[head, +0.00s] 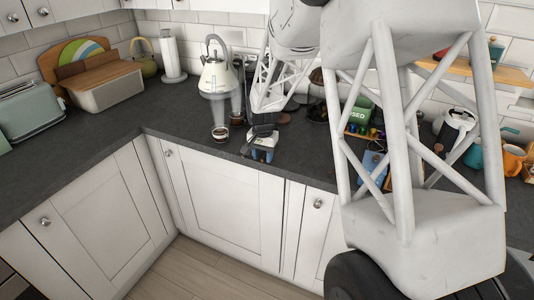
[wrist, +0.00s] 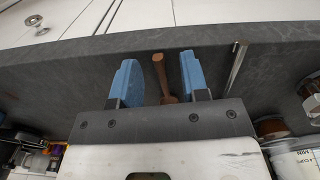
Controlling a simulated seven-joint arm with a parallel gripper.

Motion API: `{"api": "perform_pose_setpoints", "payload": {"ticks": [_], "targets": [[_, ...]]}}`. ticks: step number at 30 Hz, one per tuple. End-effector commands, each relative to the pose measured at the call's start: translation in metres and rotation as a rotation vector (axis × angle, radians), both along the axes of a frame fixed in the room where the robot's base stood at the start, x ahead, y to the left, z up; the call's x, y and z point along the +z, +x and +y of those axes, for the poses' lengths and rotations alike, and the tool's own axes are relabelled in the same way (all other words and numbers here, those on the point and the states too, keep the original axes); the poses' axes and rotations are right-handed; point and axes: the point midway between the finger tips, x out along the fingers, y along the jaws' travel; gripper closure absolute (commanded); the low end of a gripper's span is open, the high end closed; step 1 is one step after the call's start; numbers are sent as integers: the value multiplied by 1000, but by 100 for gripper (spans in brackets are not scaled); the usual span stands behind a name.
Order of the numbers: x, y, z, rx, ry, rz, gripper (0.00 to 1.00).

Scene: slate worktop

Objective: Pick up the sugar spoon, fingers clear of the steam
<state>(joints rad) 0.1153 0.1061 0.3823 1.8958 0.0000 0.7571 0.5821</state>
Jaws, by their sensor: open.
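A small brown wooden spoon (wrist: 160,72), which looks like the sugar spoon, lies on the worktop in the wrist view. My gripper (head: 262,154) is low over the worktop near its front edge. In the wrist view its two blue fingers (wrist: 158,60) are apart, one on each side of the spoon's handle, with visible gaps. The spoon's lower end is partly hidden by the gripper body. A glass cup (head: 220,133) stands left of the gripper in the head view, with pale steam (head: 217,108) above it. The fingers are apart from the steam.
The worktop's front edge is close. Free worktop (head: 178,112) lies left of the cup.

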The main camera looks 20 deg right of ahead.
Motion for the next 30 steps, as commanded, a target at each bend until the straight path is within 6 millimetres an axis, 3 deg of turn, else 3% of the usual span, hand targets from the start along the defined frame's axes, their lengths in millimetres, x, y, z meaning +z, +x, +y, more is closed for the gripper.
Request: {"api": "perform_pose_setpoints", "payload": {"ticks": [16, 17, 25, 30], "targets": [[-1, 0, 0, 0, 0, 0, 58], [-1, 0, 0, 0, 0, 0, 60], [-1, 0, 0, 0, 0, 0, 100], [-1, 0, 0, 0, 0, 0, 100]]}}
